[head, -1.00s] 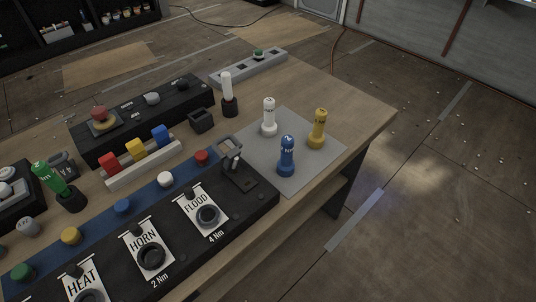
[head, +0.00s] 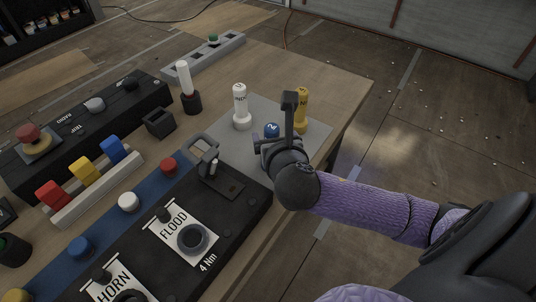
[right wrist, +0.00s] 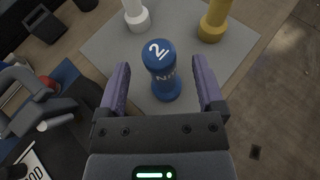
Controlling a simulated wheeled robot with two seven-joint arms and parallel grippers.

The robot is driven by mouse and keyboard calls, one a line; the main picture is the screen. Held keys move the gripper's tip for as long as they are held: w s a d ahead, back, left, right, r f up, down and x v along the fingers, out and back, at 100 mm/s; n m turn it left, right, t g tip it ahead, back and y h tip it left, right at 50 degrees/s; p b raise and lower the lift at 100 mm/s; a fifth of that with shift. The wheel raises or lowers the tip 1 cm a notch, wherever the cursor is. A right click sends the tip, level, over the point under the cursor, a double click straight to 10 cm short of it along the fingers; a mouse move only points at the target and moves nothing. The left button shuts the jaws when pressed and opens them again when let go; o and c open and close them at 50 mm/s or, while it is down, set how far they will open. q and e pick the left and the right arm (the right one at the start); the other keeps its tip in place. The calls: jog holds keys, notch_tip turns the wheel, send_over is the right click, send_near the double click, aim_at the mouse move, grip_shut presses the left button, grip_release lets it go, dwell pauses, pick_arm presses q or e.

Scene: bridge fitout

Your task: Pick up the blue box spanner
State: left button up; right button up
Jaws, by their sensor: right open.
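The blue box spanner (right wrist: 162,72) stands upright on the grey mat, marked "2" on its top. In the head view only its top (head: 271,130) shows; my right gripper hides the rest. My right gripper (right wrist: 162,84) is open, with its two purple-lined fingers on either side of the blue spanner and a gap to each side. In the head view my right gripper (head: 276,128) reaches in from the right over the mat. My left gripper is in neither current view.
A white spanner (head: 240,108) and a yellow spanner (head: 302,108) stand on the grey mat (head: 227,150) close by. A black panel (head: 247,208) with a raised lever bracket (head: 205,150) lies left of my gripper. The table's right edge is near.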

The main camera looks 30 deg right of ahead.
jog(key=shift+x, duration=0.85)
jog(key=shift+w+f, duration=0.1)
jog(key=shift+f, duration=0.05)
pick_arm(q)
jog(key=shift+s+a+f, duration=0.4)
jog(key=shift+s+a, duration=0.2)
pick_arm(e)
jog(key=c, duration=0.7)
grip_shut()
pick_arm(q)
jog(key=shift+w+d, duration=0.2)
jog(key=shift+w, duration=0.45)
jog(key=shift+s, duration=0.3)
jog(key=shift+s, duration=0.25)
jog(key=shift+w, duration=0.2)
